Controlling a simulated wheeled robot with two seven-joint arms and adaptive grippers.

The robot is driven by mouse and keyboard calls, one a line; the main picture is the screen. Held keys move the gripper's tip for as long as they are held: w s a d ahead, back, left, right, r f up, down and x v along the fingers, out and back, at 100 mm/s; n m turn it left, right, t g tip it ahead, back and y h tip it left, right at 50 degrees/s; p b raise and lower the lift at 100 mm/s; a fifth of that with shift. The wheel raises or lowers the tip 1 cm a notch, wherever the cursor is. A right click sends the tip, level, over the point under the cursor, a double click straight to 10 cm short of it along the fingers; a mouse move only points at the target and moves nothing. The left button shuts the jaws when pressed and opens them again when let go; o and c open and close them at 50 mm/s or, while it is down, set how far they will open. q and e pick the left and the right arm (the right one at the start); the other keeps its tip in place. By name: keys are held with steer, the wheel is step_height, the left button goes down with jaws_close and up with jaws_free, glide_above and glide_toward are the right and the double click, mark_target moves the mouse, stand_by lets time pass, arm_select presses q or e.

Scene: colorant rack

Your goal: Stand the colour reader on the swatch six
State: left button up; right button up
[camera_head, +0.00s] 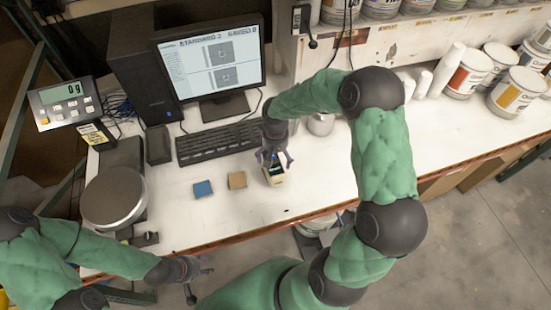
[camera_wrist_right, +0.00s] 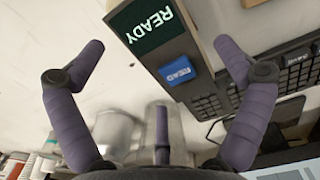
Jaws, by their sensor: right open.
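The colour reader (camera_head: 276,174), a pale block with a dark screen, stands on the white bench. In the right wrist view the reader (camera_wrist_right: 150,18) shows the word READY and a blue READ button. My right gripper (camera_head: 273,156) is open over the reader, its purple fingers (camera_wrist_right: 172,62) apart on either side of it; I cannot tell whether they touch it. A blue swatch (camera_head: 203,188) and a tan swatch (camera_head: 237,180) lie left of the reader; no numbers are legible. My left gripper (camera_head: 196,277) hangs by the bench's front edge, its fingers spread and empty.
A keyboard (camera_head: 218,142) and monitor (camera_head: 211,56) stand behind the swatches. A scale (camera_head: 114,197) is at the left. A metal can (camera_head: 320,124) stands behind the right arm. Paint cans (camera_head: 470,72) fill the right back. The bench front near the swatches is clear.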

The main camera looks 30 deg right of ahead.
step_height(320, 180, up, 10)
stand_by(0.4)
